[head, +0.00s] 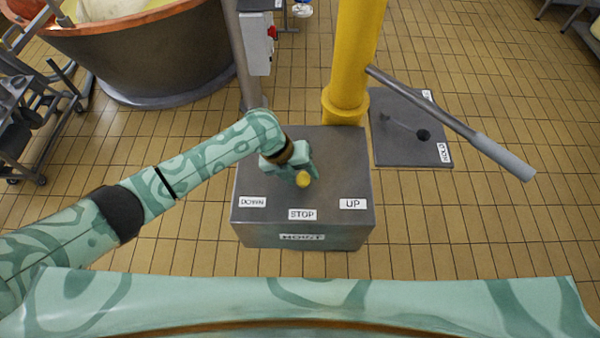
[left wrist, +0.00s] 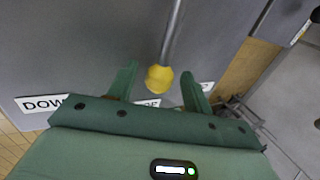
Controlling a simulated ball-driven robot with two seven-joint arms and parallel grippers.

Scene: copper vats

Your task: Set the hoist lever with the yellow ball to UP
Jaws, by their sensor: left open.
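The hoist lever's yellow ball (head: 304,179) shows above the grey hoist box (head: 345,180), over the STOP label (head: 302,214). The DOWN label (head: 252,201) is to its left and the UP label (head: 353,204) to its right. My left gripper (head: 298,172) is over the box at the lever and hides most of its rod in the head view. In the left wrist view the yellow ball (left wrist: 159,79) and its thin grey rod show between the two open fingers of my left gripper (left wrist: 160,85), with gaps on both sides. My right gripper is in neither view.
A yellow post (head: 350,60) stands behind the box. A copper vat (head: 150,55) stands at the back left.

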